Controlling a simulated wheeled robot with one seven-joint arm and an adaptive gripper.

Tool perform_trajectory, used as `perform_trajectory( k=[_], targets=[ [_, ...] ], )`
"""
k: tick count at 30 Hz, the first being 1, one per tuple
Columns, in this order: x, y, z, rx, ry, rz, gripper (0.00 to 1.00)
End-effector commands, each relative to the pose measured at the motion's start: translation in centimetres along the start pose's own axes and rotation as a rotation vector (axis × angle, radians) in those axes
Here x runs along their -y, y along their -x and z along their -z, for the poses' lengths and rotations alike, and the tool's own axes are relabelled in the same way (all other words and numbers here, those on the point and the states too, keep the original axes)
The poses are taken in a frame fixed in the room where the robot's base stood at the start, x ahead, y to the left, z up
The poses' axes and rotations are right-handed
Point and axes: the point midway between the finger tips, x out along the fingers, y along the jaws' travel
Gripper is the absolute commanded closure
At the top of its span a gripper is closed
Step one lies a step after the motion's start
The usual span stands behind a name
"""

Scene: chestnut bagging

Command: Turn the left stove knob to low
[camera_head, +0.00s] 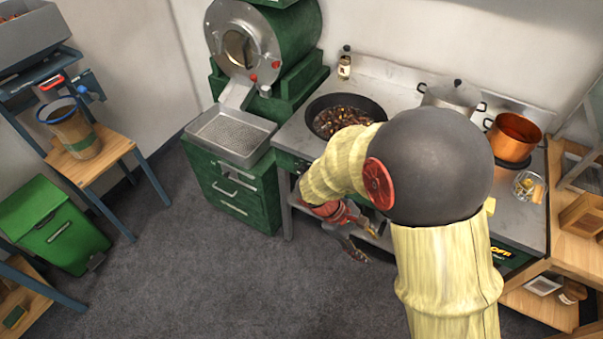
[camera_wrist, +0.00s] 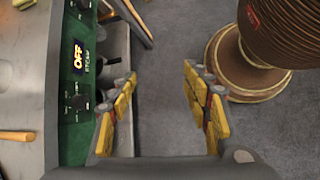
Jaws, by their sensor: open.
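The stove's green front panel (camera_wrist: 76,130) runs down the left of the wrist view, with a lit display reading OFF (camera_wrist: 78,55). A dark knob (camera_wrist: 84,102) sits below the display, and another dark knob (camera_wrist: 83,5) shows at the top edge. I cannot tell which is the left knob or read their settings. My gripper (camera_wrist: 158,100) is open, with yellow-padded fingers and nothing between them. Its near finger is beside the panel and partly overlaps it; I cannot tell whether it touches. In the head view my arm hides most of the stove front, with my gripper (camera_head: 352,243) low before it.
On the stove stand a dark pan (camera_head: 375,108) of chestnuts, a silver pot (camera_head: 453,94) and a copper pot (camera_head: 514,135). A green cabinet with a metal tray (camera_head: 231,133) stands at left. A wooden shelf (camera_head: 572,230) is at right. The grey floor (camera_head: 230,270) ahead is clear.

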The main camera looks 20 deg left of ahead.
Motion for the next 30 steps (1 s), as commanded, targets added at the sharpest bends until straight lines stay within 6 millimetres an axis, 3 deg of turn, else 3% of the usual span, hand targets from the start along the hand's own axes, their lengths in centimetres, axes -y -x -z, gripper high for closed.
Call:
perform_trajectory(
  k=[11,20,23,26,30],
  targets=[
    [-3.0,-4.8,11.7,0.259,0.579,-0.351,0.51],
    [-4.9,-6.6,23.7,0.487,1.044,-0.716,0.51],
    [-5.7,-6.1,28.0,0.574,1.176,-0.858,0.51],
    [-7.0,-4.3,31.6,0.659,1.265,-0.997,0.51],
    [-9.4,1.4,35.2,0.772,1.316,-1.181,0.51]
  ],
)
